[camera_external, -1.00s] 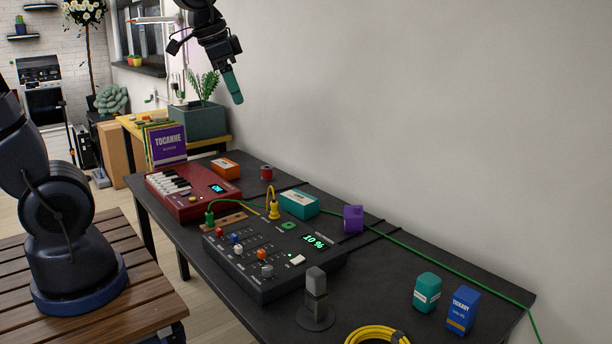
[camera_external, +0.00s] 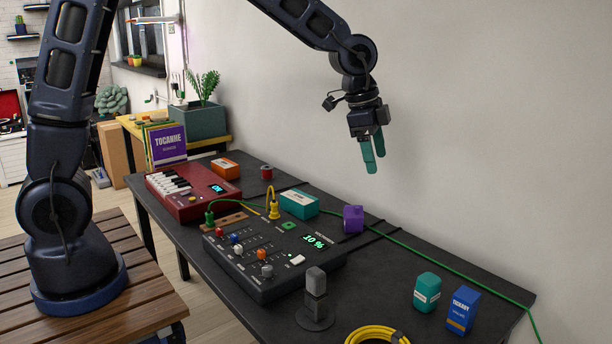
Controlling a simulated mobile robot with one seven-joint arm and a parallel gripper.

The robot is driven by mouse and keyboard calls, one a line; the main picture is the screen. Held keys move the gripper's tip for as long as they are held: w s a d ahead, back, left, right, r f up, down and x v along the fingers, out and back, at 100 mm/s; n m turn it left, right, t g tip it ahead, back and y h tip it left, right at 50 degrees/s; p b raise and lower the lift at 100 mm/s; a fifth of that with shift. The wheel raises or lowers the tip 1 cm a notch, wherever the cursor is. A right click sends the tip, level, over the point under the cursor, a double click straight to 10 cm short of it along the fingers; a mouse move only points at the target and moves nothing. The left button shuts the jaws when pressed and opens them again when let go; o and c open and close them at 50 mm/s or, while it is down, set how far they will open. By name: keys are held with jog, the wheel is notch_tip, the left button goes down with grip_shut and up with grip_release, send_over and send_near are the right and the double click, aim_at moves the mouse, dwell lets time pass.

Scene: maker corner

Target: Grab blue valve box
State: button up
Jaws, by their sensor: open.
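The blue valve box (camera_external: 462,311) stands upright near the right end of the dark table, with white lettering on its front. A teal container stands just left of it, close beside it. My gripper (camera_external: 373,168) has teal fingers pointing down. It is open and empty, high above the table, up and to the left of the blue box. The box is fully in view and nothing touches it from above.
The teal container (camera_external: 427,292) is the nearest neighbour. A green cable (camera_external: 440,254) runs behind both. A yellow cable coil (camera_external: 377,334), a microphone (camera_external: 316,297), a black mixer (camera_external: 265,260) and a purple box (camera_external: 353,219) lie left. The wall is close behind.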

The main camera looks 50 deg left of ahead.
jog(key=w+d+f+m+h, duration=0.15)
jog(key=w+d+f, duration=0.25)
jog(key=d+f, duration=0.5)
jog(key=m+g, duration=0.2)
jog(key=m, duration=0.1)
send_near(466, 293)
notch_tip(466, 293, down, 2)
jog(key=shift+h, duration=0.55)
jog(key=x, duration=0.5)
jog(key=shift+s+a, duration=0.15)
jog(key=shift+s, duration=0.2)
jog(key=shift+w+x, duration=0.15)
jog(key=shift+x, duration=1.45)
jog(key=shift+w+x, duration=0.2)
jog(key=shift+x, duration=1.35)
jog(key=c, duration=1.1)
jog(key=shift+r, duration=0.15)
